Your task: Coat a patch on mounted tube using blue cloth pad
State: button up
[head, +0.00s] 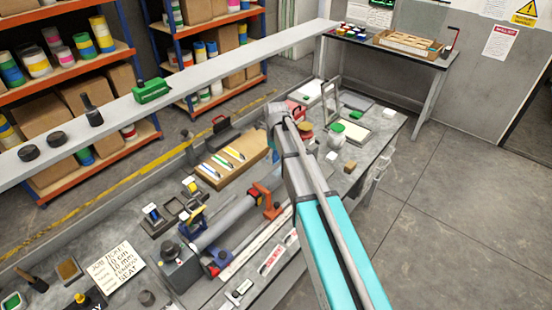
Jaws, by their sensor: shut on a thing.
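The mounted tube (228,221) is a grey cylinder lying at a slant on the workbench. Its near end meets a dark grey block (178,270), and an orange clamp (266,200) stands at its far end. A blue clamp part (220,258) sits just below the tube. A small blue-topped item (153,213) lies left of the tube; I cannot tell whether it is the blue cloth pad. My teal and grey arm reaches over the bench right of the tube. My gripper cannot be made out, so what it holds is hidden.
A job ticket (115,263) lies at the bench's left. A cardboard tray (232,163) with markers is behind the tube. A grey shelf (210,80) runs above the bench, with a green item (152,91). The bench's right end (378,137) holds green-topped items. Open floor lies right.

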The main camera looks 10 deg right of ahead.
jog(key=shift+w+a+f, duration=0.1)
jog(key=shift+f, duration=0.15)
jog(key=shift+a, duration=0.1)
dwell(0.3)
jog(key=shift+f, duration=0.15)
